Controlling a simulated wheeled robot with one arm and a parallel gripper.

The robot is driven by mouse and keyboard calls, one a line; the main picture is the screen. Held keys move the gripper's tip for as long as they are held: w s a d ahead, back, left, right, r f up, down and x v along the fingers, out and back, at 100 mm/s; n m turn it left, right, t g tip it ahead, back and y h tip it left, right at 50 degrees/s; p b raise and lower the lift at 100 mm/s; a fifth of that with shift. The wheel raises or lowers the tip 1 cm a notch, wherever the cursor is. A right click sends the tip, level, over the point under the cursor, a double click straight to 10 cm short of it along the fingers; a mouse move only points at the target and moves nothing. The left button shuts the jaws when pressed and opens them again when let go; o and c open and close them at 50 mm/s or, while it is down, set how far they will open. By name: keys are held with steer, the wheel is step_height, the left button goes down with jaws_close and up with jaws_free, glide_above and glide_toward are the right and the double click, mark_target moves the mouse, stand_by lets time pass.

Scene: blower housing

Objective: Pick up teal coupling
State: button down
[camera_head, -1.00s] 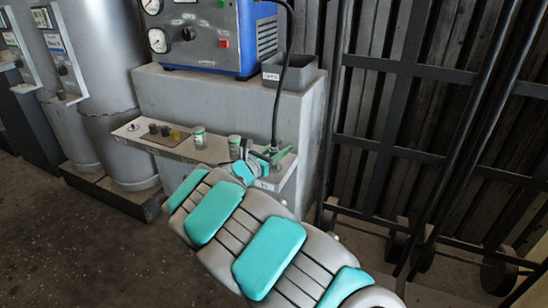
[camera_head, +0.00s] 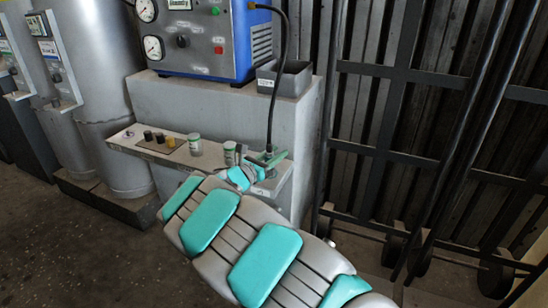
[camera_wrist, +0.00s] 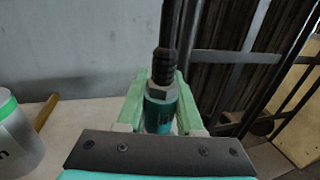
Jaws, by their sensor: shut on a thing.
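The teal coupling (camera_wrist: 159,112) is in the middle of the wrist view, upright, with a metal nut and a black ribbed hose end on top of it. My gripper (camera_wrist: 158,88) has its two pale green fingers on either side of the coupling, shut on it. In the head view my gripper (camera_head: 262,160) is at the right end of the narrow shelf (camera_head: 190,161), and my arm hides most of the coupling there. The black hose (camera_head: 284,75) runs from the blue machine down to the coupling.
The blue and grey machine with gauges (camera_head: 201,38) stands on a grey block above the shelf. A grey bin (camera_head: 289,78) sits right of it. White-and-green containers (camera_head: 195,145) and small knobs (camera_head: 159,138) are on the shelf. Grey cylinders (camera_head: 106,80) stand left; a dark metal rack (camera_head: 377,125) stands right.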

steer(key=shift+r, duration=0.7)
step_height(320, 180, up, 2)
steer(key=shift+r, duration=0.15)
steer(key=s+r+b, duration=0.1)
steer(key=s, duration=1.5)
steer(key=shift+a, duration=0.2)
